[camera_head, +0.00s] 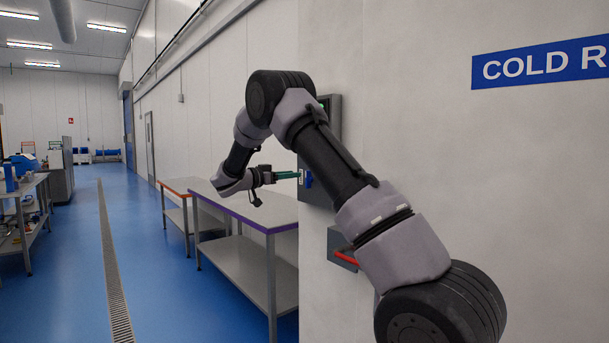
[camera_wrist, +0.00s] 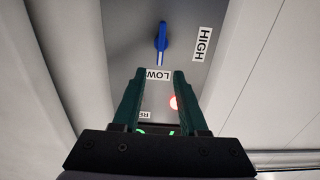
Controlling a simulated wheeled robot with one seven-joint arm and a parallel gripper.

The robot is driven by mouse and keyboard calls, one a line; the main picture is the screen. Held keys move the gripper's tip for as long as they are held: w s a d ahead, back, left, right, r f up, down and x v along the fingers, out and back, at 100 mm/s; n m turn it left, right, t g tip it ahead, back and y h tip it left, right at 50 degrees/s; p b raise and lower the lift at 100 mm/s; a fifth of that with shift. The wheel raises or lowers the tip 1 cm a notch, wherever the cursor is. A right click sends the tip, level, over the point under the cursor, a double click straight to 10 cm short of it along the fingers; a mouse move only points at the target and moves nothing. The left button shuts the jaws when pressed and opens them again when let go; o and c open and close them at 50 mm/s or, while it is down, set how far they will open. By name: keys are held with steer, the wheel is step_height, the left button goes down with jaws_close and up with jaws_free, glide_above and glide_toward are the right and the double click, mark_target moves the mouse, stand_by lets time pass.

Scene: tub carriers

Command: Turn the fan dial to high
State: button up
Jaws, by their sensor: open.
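The fan dial is a blue handle (camera_wrist: 162,40) on a grey panel (camera_wrist: 125,45) in the wrist view. Its narrow end points toward the LOW label (camera_wrist: 158,75), and the HIGH label (camera_wrist: 203,43) is to its right. My gripper (camera_wrist: 159,72) is open, with its two green fingers apart and nothing between them. The fingertips appear just short of the dial, near the LOW label. In the head view, my gripper (camera_head: 297,175) is by the wall panel (camera_head: 333,112), close to the blue dial (camera_head: 308,179). My arm hides part of the panel.
A red light (camera_wrist: 175,103) shows beside the right finger. A red handle (camera_head: 346,257) on a grey box is below the panel. A purple-edged metal table (camera_head: 247,207) stands under my gripper.

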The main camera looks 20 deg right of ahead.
steer(key=x, duration=0.6)
steer(key=shift+d, duration=0.3)
jaws_close()
